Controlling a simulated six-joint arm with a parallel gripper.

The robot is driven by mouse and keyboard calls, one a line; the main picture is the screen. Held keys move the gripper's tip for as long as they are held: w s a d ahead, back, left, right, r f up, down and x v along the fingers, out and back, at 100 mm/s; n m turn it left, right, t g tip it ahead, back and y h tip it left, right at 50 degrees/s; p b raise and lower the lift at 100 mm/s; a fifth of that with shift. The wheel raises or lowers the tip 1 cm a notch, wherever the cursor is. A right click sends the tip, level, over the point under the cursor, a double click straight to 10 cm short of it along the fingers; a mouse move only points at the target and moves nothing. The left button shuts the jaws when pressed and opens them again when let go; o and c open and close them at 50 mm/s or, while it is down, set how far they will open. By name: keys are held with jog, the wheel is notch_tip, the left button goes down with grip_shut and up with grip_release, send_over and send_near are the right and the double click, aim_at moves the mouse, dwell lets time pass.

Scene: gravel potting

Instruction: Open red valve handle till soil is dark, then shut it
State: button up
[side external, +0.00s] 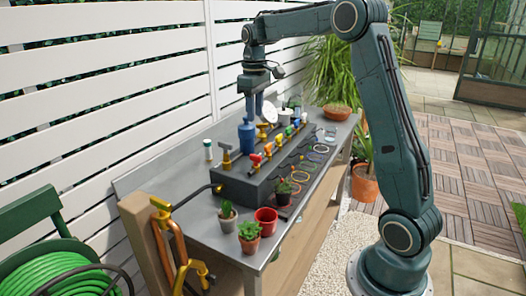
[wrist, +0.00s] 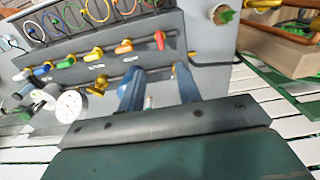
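The red valve handle (side external: 256,158) sits on the dark manifold box on the bench, at the near end of a row of coloured handles. In the wrist view the red handle (wrist: 160,40) is beyond the fingertips and clear of them. My gripper (side external: 254,117) points down above the back of the bench, away from the red handle. In the wrist view my gripper (wrist: 159,68) is open, its two blue fingers apart with nothing held between them. A small dark pot with a plant (side external: 288,188) stands in front of the box; its soil is too small to judge.
An orange handle (wrist: 124,47), a green handle (wrist: 67,62) and a blue handle (wrist: 43,69) share the row. A blue container (side external: 247,135) stands close below my gripper.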

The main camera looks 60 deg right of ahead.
aim_at(256, 160)
jog(key=shift+f, duration=0.2)
notch_tip(256, 160, down, 14)
jog(key=shift+r, duration=0.25)
dwell(0.6)
grip_shut()
